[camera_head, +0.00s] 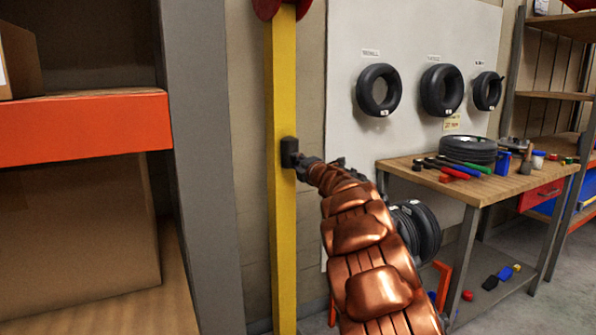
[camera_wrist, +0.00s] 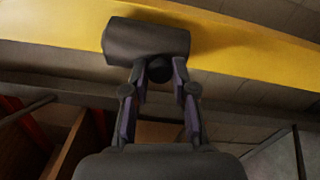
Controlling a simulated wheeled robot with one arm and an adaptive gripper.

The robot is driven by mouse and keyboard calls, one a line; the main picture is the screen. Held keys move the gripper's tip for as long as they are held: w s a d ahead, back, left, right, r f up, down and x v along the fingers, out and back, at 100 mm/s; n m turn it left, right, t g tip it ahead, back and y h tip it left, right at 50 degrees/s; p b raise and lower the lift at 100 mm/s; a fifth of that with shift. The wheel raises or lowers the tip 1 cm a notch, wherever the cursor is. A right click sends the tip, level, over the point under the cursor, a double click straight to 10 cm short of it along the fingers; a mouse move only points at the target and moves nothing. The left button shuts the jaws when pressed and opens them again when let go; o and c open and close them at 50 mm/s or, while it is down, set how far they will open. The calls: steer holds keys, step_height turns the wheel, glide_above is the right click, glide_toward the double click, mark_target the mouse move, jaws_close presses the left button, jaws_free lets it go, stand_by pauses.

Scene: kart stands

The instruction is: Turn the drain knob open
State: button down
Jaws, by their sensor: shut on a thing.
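The dark drain knob (camera_head: 289,149) sits on the front of a yellow upright post (camera_head: 281,225), about halfway up the view. My copper-coloured arm reaches to it from the lower right. My gripper (camera_head: 302,163) is at the knob's right side, small and partly hidden by my arm. In the wrist view the knob (camera_wrist: 147,39) is a black cylinder-like body against the yellow post (camera_wrist: 220,45), with a short round dark part below it. My gripper (camera_wrist: 160,70) is shut on that round part, one finger on each side. Any marking of the knob's position cannot be seen.
An orange-beamed rack (camera_head: 80,128) with cardboard boxes (camera_head: 75,240) and a grey upright stands close on the left. A wooden workbench (camera_head: 490,182) with tools and tyres is on the right, before a white panel (camera_head: 350,40) with hanging tyres.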

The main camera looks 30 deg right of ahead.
steer(key=n+b, duration=0.2)
steer(key=n, duration=0.1)
steer(key=shift+d+f, duration=0.1)
steer(key=shift+f, duration=0.15)
steer(key=n+b, duration=0.2)
steer(key=n, duration=0.2)
steer(key=shift+b, duration=0.3)
steer(key=n+b, duration=0.2)
steer(key=n, duration=0.2)
steer(key=shift+r+n+b, duration=0.1)
steer(key=shift+n+b, duration=0.7)
steer(key=shift+n, duration=1.4)
steer(key=c, duration=0.9)
jaws_free()
steer(key=shift+c, duration=0.2)
steer(key=shift+s, duration=0.1)
